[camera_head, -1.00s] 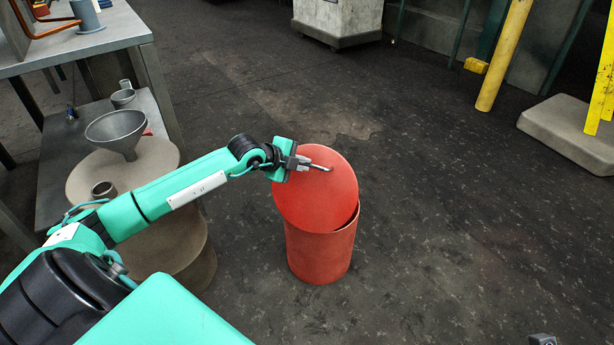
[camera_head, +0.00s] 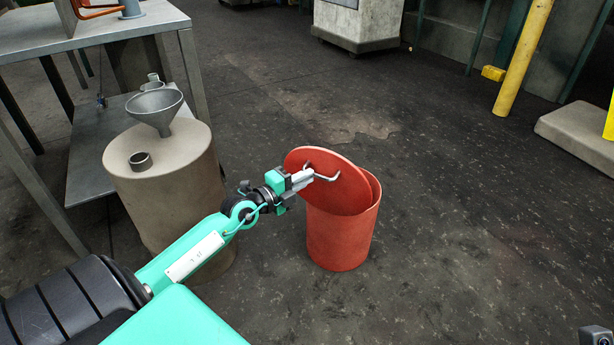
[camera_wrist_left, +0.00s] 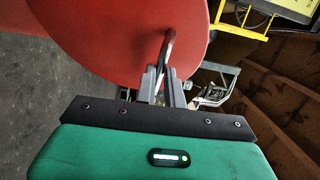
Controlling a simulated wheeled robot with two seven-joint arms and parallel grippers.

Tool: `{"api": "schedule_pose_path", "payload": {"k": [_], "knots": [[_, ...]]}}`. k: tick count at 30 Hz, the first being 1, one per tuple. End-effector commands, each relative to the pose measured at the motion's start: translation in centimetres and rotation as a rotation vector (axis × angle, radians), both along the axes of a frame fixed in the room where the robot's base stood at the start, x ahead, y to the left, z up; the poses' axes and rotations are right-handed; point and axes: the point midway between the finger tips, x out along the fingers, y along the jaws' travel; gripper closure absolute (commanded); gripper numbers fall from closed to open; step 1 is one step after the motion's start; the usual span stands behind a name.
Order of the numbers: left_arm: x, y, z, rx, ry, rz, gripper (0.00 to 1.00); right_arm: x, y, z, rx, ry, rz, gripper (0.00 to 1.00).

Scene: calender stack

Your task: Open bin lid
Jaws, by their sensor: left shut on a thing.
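The red bin (camera_head: 340,242) stands upright on the floor near the middle of the head view. Its round red lid (camera_head: 318,193) is tilted up, with part of the open mouth showing at the right and back rim. My left gripper (camera_head: 308,174) is shut on this handle at the lid's left part. In the wrist view the lid (camera_wrist_left: 110,35) fills the upper left, and the handle (camera_wrist_left: 169,45) runs into the jaws of the left gripper (camera_wrist_left: 163,84). My right gripper does not show clearly.
A beige drum (camera_head: 170,190) with a funnel (camera_head: 155,107) and a small cup (camera_head: 140,161) stands left of the bin. A metal table (camera_head: 120,35) is behind it. A yellow post (camera_head: 522,60) is at the back right. The floor right of the bin is clear.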

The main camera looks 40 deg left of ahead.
Motion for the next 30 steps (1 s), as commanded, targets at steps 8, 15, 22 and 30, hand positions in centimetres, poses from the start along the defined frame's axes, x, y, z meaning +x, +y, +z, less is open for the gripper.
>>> {"api": "schedule_pose_path", "payload": {"k": [8, 15, 22, 30], "knots": [[-0.4, -0.12, -0.19, 0.004, -0.021, -0.002, 1.0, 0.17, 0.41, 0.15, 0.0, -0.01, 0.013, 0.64], [-0.4, -0.16, -0.2, 0.004, -0.019, -0.003, 1.0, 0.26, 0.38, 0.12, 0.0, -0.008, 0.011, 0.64], [-0.39, -0.16, -0.22, 0.003, -0.018, -0.002, 0.68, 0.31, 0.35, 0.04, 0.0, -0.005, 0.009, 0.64], [-0.57, -0.09, -0.26, 0.003, -0.018, -0.002, 0.68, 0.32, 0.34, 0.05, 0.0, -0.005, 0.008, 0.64]]}}
